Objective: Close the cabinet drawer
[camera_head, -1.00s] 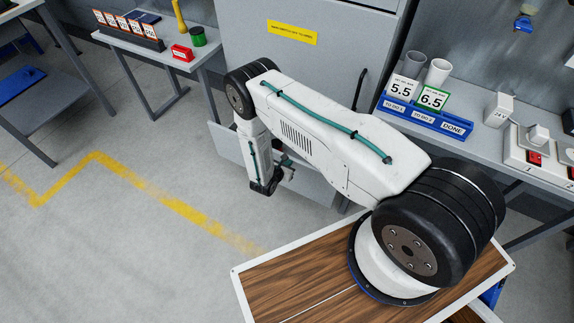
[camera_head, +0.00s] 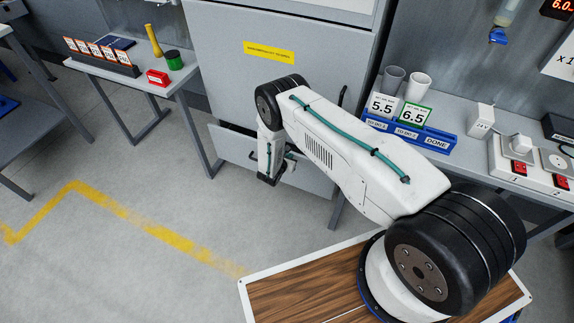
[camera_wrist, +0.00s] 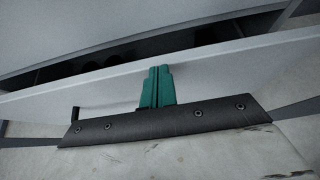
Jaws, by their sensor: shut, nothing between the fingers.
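The grey cabinet (camera_head: 225,70) has a yellow label on its front. Its lower drawer (camera_head: 232,147) stands partly out, with a dark gap above its front panel. The wrist view shows the drawer front (camera_wrist: 225,72) as a pale slanting band with the dark opening behind it. My gripper (camera_head: 270,179) is low in front of the drawer. Its teal fingers (camera_wrist: 157,86) are shut together, empty, and overlap the drawer front in the wrist view. I cannot tell whether they touch it. My arm hides part of the drawer and cabinet.
A side table (camera_head: 130,75) with number cards, a red box and a green can stands left of the cabinet. A workbench (camera_head: 465,160) with a blue card rack (camera_head: 410,134) stands to the right. The floor with a yellow line (camera_head: 150,232) is clear at left.

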